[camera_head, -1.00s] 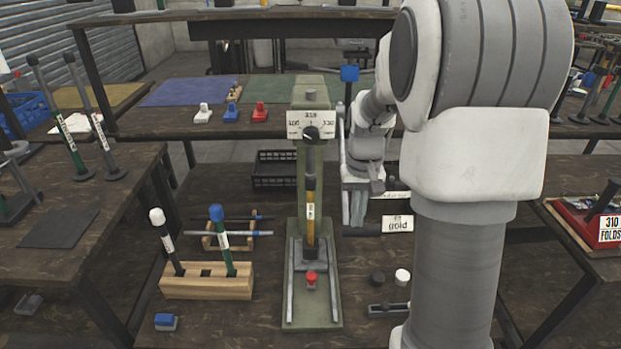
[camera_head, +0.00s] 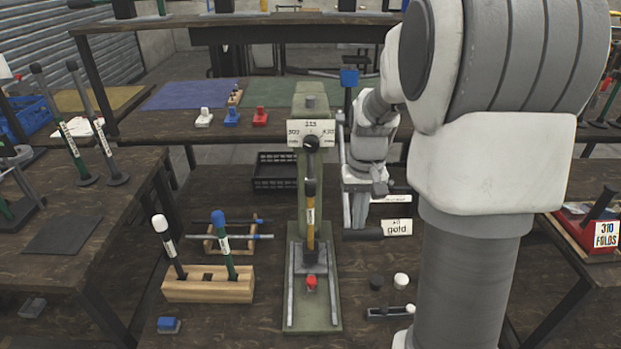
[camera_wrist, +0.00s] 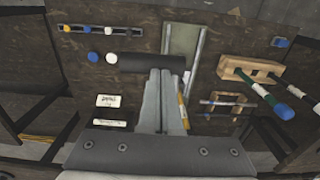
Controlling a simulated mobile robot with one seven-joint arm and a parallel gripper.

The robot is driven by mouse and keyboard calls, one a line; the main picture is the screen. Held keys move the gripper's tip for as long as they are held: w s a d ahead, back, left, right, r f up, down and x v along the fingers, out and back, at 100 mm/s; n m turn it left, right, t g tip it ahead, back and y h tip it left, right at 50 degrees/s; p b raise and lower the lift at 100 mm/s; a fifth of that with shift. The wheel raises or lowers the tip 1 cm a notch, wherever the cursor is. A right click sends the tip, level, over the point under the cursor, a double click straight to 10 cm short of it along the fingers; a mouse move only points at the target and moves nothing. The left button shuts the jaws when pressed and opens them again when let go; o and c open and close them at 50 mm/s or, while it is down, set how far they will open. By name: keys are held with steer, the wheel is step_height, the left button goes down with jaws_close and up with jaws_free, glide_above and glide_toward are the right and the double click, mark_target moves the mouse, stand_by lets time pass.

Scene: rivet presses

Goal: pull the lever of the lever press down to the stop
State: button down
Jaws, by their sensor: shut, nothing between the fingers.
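The lever press has a green column (camera_head: 309,185) on a green base in the middle of the head view. A grey lever bar (camera_head: 343,150) runs down the right side of the column. It ends low in a black horizontal grip (camera_head: 367,234), which also shows in the wrist view (camera_wrist: 138,62). My gripper (camera_head: 359,226) is shut and empty, pointing down just above the grip. In the wrist view my gripper's fingertips (camera_wrist: 164,72) lie at the grip's right part. I cannot tell whether they touch it. My arm hides the area to the right.
A wooden block (camera_head: 208,291) with two upright handles stands left of the press. A red-topped piece (camera_head: 311,284) sits on the base. Small knobs (camera_head: 401,280) and a label card (camera_head: 397,227) lie right of it. A black crate (camera_head: 275,172) is behind.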

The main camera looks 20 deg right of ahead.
steer(key=shift+s+a+r, duration=0.1)
steer(key=shift+s+r, duration=0.25)
steer(key=shift+r, duration=0.45)
steer(key=shift+s, duration=0.2)
step_height(320, 180, up, 6)
steer(key=s+p, duration=0.2)
steer(key=p, duration=0.3)
steer(key=shift+a, duration=0.3)
steer(key=w+r+p, duration=0.2)
steer(key=r+p, duration=0.8)
steer(key=r, duration=0.1)
steer(key=w+d+r+p, duration=0.1)
steer(key=w+r+p, duration=0.1)
steer(key=r+p, duration=0.8)
steer(key=shift+r, duration=0.9)
step_height(320, 180, up, 5)
steer(key=p, duration=0.4)
